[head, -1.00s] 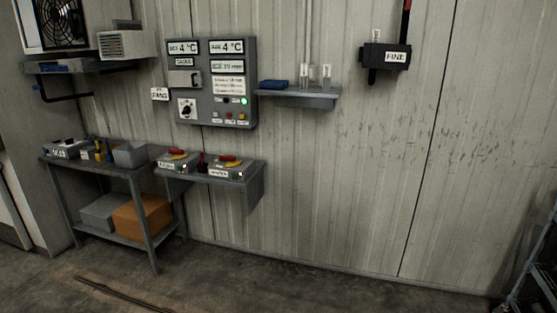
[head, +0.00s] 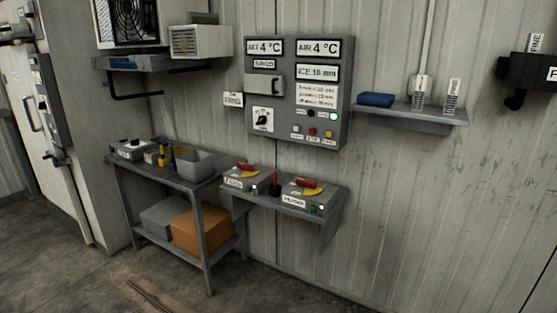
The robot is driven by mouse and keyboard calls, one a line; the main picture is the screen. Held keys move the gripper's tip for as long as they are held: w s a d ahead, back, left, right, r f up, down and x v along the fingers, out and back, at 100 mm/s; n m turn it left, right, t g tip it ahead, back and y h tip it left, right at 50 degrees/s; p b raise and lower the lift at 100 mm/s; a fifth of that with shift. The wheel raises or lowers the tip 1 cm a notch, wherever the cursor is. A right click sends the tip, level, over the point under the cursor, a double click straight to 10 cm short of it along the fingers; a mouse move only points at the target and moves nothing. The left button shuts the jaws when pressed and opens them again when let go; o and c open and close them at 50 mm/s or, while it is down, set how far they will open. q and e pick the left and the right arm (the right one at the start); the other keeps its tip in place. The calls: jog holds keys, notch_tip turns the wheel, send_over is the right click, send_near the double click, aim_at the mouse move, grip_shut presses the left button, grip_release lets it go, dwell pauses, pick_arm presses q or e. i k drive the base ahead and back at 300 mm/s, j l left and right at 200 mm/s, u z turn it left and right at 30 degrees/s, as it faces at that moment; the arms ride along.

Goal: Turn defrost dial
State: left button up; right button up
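A grey control panel (head: 291,92) hangs on the ribbed wall in the head view. A black rotary dial (head: 262,121) on a white plate sits at its lower left; I take it for the defrost dial, but its markings are too small to read. Displays above read SET 4 °C (head: 264,47) and AIR 4 °C (head: 318,48), with an ICE 10 mm sign (head: 317,73) below. A green lamp (head: 333,116) is lit at the right. Neither of my grippers is in view.
Below the panel, a wall shelf (head: 328,216) carries two lever boxes. A grey bench (head: 210,190) stands left of it, with bins underneath. A small shelf (head: 440,115) holds a blue item (head: 376,99) at right. The floor in front looks mostly clear.

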aim_at(262, 120)
jog(key=i+j+z, duration=0.2)
jog(key=i+j, duration=0.15)
jog(key=j, duration=0.25)
jog(key=i+j+z, duration=0.1)
jog(key=j, duration=0.2)
jog(key=i+j+z, duration=0.1)
jog(key=j, duration=0.25)
jog(key=i+j+z, duration=0.1)
jog(key=i+j, duration=0.15)
jog(key=j, duration=0.1)
